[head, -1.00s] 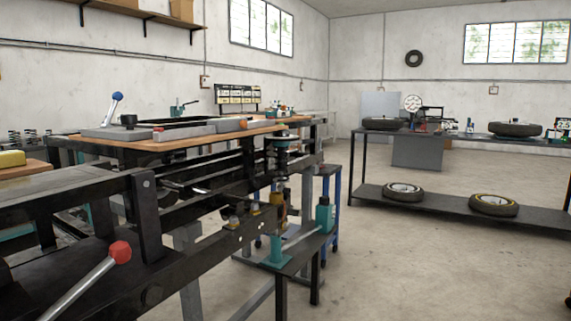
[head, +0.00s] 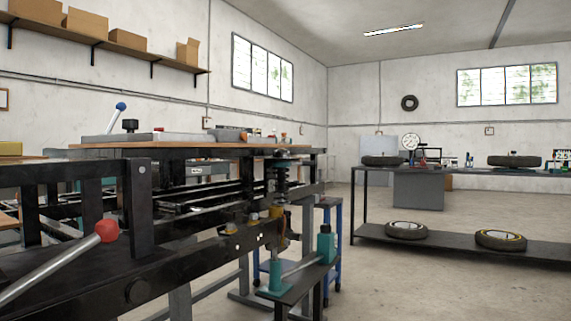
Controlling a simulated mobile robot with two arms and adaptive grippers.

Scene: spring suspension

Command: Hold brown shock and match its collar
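In the head view a dark coil-spring shock (head: 281,180) stands upright at the right end of the wooden-topped workbench, above a teal-and-black jack fixture. Its colour reads dark here, and I cannot tell whether it is the brown shock. Its collar is too small to make out. Neither of my grippers is in view.
A black steel frame with a red-knobbed lever (head: 107,231) fills the near left. A teal jack (head: 325,243) stands low beside the bench. A black table (head: 455,172) holds tyres at the right. The concrete floor (head: 430,285) between is clear.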

